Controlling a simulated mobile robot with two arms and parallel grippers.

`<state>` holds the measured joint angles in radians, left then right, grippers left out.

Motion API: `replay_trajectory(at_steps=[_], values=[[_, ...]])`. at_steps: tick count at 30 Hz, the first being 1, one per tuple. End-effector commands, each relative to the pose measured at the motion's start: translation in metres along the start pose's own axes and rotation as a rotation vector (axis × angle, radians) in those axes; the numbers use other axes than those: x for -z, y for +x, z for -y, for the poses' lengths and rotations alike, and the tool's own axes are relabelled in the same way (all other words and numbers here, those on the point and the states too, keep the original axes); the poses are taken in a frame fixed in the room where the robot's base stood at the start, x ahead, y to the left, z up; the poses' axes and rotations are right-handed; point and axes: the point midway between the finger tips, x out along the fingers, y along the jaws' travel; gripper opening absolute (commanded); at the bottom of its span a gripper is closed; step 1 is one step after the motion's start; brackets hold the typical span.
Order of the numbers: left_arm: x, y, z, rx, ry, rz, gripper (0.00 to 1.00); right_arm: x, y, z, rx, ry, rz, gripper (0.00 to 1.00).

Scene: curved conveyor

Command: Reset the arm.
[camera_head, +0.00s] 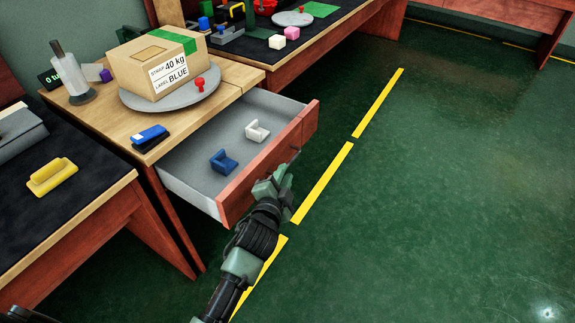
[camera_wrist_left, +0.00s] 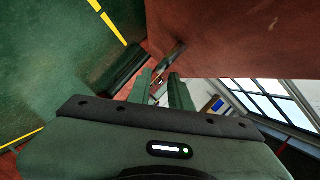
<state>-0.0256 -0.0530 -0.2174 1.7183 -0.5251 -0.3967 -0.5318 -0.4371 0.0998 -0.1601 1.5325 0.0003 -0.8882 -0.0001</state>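My left arm comes in from the bottom in the head view, and its left gripper (camera_head: 272,187) is at the red-brown front of the pulled-out drawer (camera_head: 262,166). In the left wrist view the two fingers (camera_wrist_left: 160,90) stand apart with a gap between them. A dark metal handle (camera_wrist_left: 170,58) on the drawer front is close to the fingertips; whether they touch it cannot be told. My right gripper is not in view.
The drawer holds a blue piece (camera_head: 223,161) and a white piece (camera_head: 257,131). On the desk above are a cardboard box (camera_head: 150,72) on a grey disc (camera_head: 200,100) and a blue stapler (camera_head: 150,136). Open green floor (camera_head: 430,190) lies to the right.

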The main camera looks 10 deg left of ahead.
Motion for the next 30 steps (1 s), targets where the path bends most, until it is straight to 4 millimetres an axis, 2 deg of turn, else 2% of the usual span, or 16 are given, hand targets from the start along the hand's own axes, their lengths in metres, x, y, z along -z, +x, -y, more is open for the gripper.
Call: replay_trajectory(at_steps=[4, 20, 23, 26, 28, 29, 30], values=[[0.000, -0.010, 0.001, 0.000, 0.000, 0.000, 0.20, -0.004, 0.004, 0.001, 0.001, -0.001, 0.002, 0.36], [-0.002, -0.010, -0.002, -0.005, -0.004, 0.004, 0.20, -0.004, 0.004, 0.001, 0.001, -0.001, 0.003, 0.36], [-0.014, -0.013, -0.016, -0.038, -0.032, 0.030, 0.20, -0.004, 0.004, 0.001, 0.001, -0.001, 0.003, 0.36], [-0.043, -0.022, -0.048, -0.113, -0.094, 0.096, 0.20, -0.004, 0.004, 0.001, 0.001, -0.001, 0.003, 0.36], [-0.070, -0.033, -0.077, -0.179, -0.157, 0.161, 0.41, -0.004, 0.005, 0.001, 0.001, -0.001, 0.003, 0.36], [-0.082, -0.039, -0.091, -0.209, -0.188, 0.192, 0.21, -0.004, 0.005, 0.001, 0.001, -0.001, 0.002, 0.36], [-0.097, -0.048, -0.109, -0.248, -0.230, 0.235, 0.20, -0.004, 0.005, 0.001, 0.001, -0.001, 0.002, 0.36]])
